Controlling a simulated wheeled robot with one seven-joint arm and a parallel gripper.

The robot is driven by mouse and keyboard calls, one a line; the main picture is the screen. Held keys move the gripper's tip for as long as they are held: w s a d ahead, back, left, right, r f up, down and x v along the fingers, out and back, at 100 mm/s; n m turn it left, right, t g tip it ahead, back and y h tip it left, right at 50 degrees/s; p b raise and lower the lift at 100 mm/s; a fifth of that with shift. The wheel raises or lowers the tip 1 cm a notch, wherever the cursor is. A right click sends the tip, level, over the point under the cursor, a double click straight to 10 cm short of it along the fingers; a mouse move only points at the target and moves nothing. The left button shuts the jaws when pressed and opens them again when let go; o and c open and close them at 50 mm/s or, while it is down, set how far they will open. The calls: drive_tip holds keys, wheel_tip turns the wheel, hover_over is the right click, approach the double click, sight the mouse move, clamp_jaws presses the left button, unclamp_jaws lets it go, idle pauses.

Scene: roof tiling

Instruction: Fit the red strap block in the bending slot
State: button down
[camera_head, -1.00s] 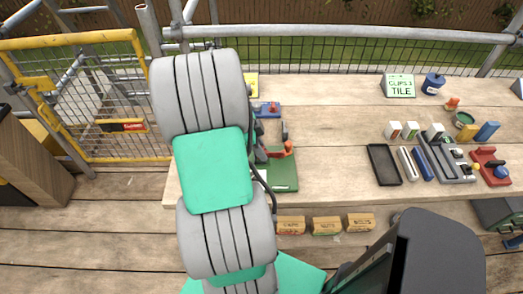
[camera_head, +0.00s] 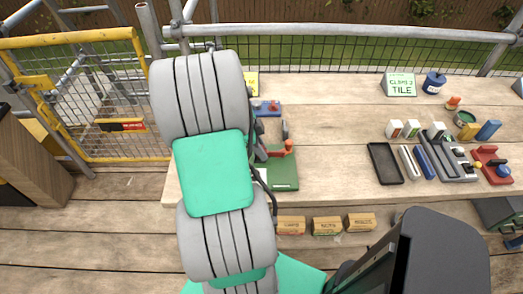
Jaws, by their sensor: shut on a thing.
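My own arm fills the left middle of the head view and covers my gripper, so its fingers do not show. A green-based fixture (camera_head: 284,175) with a red-orange lever (camera_head: 289,146) stands on the bench just right of the arm, partly hidden by it. I cannot make out a bending slot on it. I cannot pick out the red strap block for certain. A small white block with a red mark (camera_head: 394,130) stands at the right of the bench.
A black tray (camera_head: 385,164), a grey rack (camera_head: 446,158) and a red fixture with a blue knob (camera_head: 493,165) are on the right. A green "TILE" sign (camera_head: 400,86) stands at the back. The bench middle is clear. Cardboard boxes (camera_head: 327,226) sit below the front edge.

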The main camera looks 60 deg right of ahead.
sight(263, 147)
drive_tip(key=shift+s+a+f, duration=0.15)
drive_tip(key=shift+a+f, duration=0.2)
drive_tip(key=shift+f, duration=0.35)
drive_tip(key=c, duration=1.5)
unclamp_jaws()
drive_tip(key=shift+o, duration=1.2)
drive_tip(key=shift+r, duration=0.25)
drive_tip(key=r, duration=0.1)
drive_tip(key=r+p, duration=0.2)
drive_tip(key=r, duration=0.1)
drive_tip(key=shift+d, duration=0.3)
drive_tip(key=shift+r+p, duration=1.1)
drive_tip(key=shift+r, duration=0.5)
